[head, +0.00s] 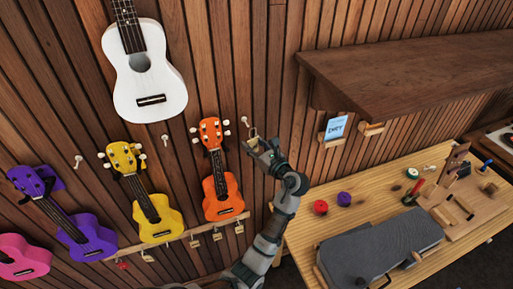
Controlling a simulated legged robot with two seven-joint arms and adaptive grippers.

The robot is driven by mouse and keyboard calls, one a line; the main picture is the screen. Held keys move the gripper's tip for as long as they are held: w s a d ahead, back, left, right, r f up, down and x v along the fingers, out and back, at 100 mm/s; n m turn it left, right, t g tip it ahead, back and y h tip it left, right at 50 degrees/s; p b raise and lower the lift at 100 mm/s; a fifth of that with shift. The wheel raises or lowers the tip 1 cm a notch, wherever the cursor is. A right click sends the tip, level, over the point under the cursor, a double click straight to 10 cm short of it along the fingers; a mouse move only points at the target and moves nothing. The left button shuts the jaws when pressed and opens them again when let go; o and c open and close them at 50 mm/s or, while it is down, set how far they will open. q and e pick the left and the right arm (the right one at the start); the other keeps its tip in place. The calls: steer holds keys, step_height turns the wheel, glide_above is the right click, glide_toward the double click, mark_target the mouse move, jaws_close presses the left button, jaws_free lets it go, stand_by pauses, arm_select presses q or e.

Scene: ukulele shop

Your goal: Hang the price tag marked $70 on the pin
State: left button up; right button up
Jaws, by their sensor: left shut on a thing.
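My left gripper (258,144) is raised in front of the slatted wall, just right of the orange ukulele. It is shut on a small price tag (253,132), of which only a little shows at the fingertips. Its marking cannot be read. A white pin (245,121) sticks out of the wall just above and left of the tag. The tag looks close to the pin, but I cannot tell whether they touch. More white pins (193,130) are on the wall further left. My right gripper is not in view.
Orange (222,188), yellow (155,212), purple (80,232), pink and white (150,90) ukuleles hang on the wall. Several small tags (217,234) hang from a low wooden rail (180,236). A dark shelf (410,75) and a workbench (370,208) with a grey case are at the right.

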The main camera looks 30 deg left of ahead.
mark_target(242, 133)
arm_select(q)
steer(key=shift+x, duration=1.15)
steer(key=shift+w+a+f, duration=0.15)
steer(key=shift+w+f, duration=0.1)
steer(key=shift+w, duration=0.05)
steer(key=shift+w+a+f+b, duration=0.1)
steer(key=shift+w+a+b, duration=0.25)
steer(key=shift+b, duration=0.55)
steer(key=shift+w+a+p, duration=0.15)
steer(key=shift+w+p, duration=0.1)
steer(key=shift+p, duration=0.2)
steer(key=shift+w+a+f+p, duration=0.1)
steer(key=shift+w+p, duration=0.05)
steer(key=shift+p, duration=0.15)
steer(key=shift+f, duration=0.15)
steer(key=shift+a+f, duration=0.1)
steer(key=shift+a, duration=0.1)
steer(key=o, duration=0.9)
steer(key=shift+c, duration=0.2)
